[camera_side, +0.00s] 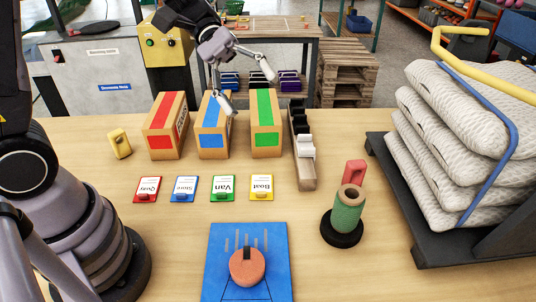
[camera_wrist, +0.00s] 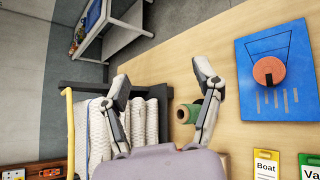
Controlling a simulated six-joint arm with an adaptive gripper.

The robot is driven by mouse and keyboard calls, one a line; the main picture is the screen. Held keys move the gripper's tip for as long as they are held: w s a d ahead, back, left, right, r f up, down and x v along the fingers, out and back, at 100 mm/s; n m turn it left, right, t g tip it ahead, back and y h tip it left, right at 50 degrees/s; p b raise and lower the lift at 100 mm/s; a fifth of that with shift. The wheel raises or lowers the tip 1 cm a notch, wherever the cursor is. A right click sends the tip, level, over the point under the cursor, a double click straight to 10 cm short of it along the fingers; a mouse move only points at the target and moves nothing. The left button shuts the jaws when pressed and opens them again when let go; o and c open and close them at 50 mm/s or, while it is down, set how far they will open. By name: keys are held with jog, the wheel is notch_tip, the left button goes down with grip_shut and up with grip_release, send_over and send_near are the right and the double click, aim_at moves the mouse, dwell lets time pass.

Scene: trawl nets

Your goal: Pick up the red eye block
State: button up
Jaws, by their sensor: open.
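A red block (camera_side: 354,173), upright on the table, stands just behind the green spool (camera_side: 349,207) in the side view. The spool hides its lower part, and I cannot make out an eye in it. In the wrist view I cannot tell the red block apart near the spool (camera_wrist: 187,112) and my finger. My gripper (camera_side: 248,88) is open and empty, in the air above the striped boxes, to the left of and well above the red block.
Striped boxes (camera_side: 212,140) and a slotted wooden rack (camera_side: 303,160) stand at the back. Labelled cards (camera_side: 184,188) lie in front of them. A blue board (camera_side: 222,262) bears an orange disc (camera_side: 247,266). Stacked white sacks (camera_side: 455,150) stand on a dark pallet at right.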

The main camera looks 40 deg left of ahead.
jog(key=w+d+f+n+t+h, duration=0.3)
jog(key=w+f+n+t+h, duration=0.3)
jog(key=w+f+n, duration=0.75)
jog(key=n+t+y, duration=0.7)
jog(key=t, duration=0.3)
send_near(348, 164)
jog(key=shift+s+a+r, duration=0.3)
jog(key=shift+s+a, duration=0.05)
jog(key=shift+w+f, duration=0.2)
jog(key=shift+f, duration=0.15)
jog(key=x, duration=0.7)
jog(key=shift+w+d, duration=0.2)
jog(key=shift+w, duration=0.15)
jog(key=shift+x, duration=2.7)
jog(key=shift+s+d+r, duration=0.1)
jog(key=shift+d+r, duration=0.05)
grip_shut()
